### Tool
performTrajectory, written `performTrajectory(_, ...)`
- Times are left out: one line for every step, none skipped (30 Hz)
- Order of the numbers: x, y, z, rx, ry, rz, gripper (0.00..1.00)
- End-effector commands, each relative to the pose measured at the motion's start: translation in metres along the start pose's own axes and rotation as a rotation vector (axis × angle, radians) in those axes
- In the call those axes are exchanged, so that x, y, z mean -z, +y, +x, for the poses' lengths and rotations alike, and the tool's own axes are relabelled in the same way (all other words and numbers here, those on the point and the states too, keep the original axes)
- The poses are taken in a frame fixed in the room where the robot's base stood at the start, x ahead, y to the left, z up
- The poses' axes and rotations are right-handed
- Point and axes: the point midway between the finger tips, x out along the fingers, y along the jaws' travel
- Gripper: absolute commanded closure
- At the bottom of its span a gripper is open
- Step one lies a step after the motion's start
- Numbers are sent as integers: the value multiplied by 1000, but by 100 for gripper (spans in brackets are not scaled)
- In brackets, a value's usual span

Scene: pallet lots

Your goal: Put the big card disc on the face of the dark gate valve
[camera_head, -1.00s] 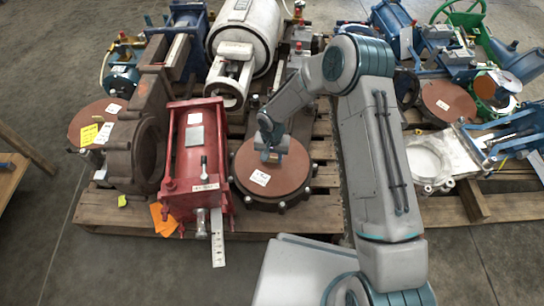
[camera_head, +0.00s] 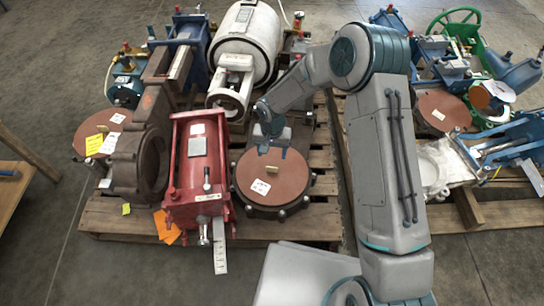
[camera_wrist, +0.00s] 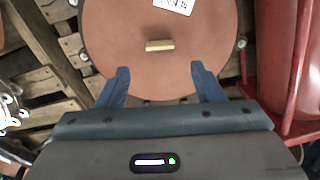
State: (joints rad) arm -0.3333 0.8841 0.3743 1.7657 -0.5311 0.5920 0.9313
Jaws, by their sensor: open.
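The big card disc (camera_head: 290,172) is reddish brown with a white label and a small tan grip block. It lies flat on the dark round bolted face of a dark valve (camera_head: 284,212), covering nearly all of it; only the rim and bolts show around it. In the wrist view the disc (camera_wrist: 110,35) fills the upper middle, with the grip block (camera_wrist: 159,45) ahead of the fingers. My gripper (camera_head: 272,151) is open and empty, just behind the block in the head view. Its two spread blue fingers (camera_wrist: 160,72) also show in the wrist view.
A red actuator (camera_head: 197,160) stands close left of the disc, with a brown valve body (camera_head: 125,165) beyond it. A white cylinder (camera_head: 243,45) stands behind. Similar brown discs lie at far left (camera_head: 90,130) and right (camera_head: 450,105). Bare floor is in front.

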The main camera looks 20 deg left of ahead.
Motion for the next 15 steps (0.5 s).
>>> performTrajectory(0,0,-12,0,0,1,39)
performTrajectory(0,0,-15,0,0,2,39)
performTrajectory(0,0,-20,-1,0,2,39)
performTrajectory(0,0,-22,-1,0,1,39)
performTrajectory(0,0,-24,-1,-1,1,39)
performTrajectory(0,0,-26,-1,-1,1,39)
performTrajectory(0,0,-27,-1,-1,1,39)
performTrajectory(0,0,-28,-1,-2,0,39)
performTrajectory(0,0,-28,-1,-2,1,39)
performTrajectory(0,0,-28,-1,-2,1,39)
performTrajectory(0,0,-28,-1,-2,1,39)
performTrajectory(0,0,-28,0,-2,1,39)
performTrajectory(0,0,-28,-1,-2,1,39)
performTrajectory(0,1,-29,-1,-1,1,39)
performTrajectory(0,3,-32,-3,1,1,39)
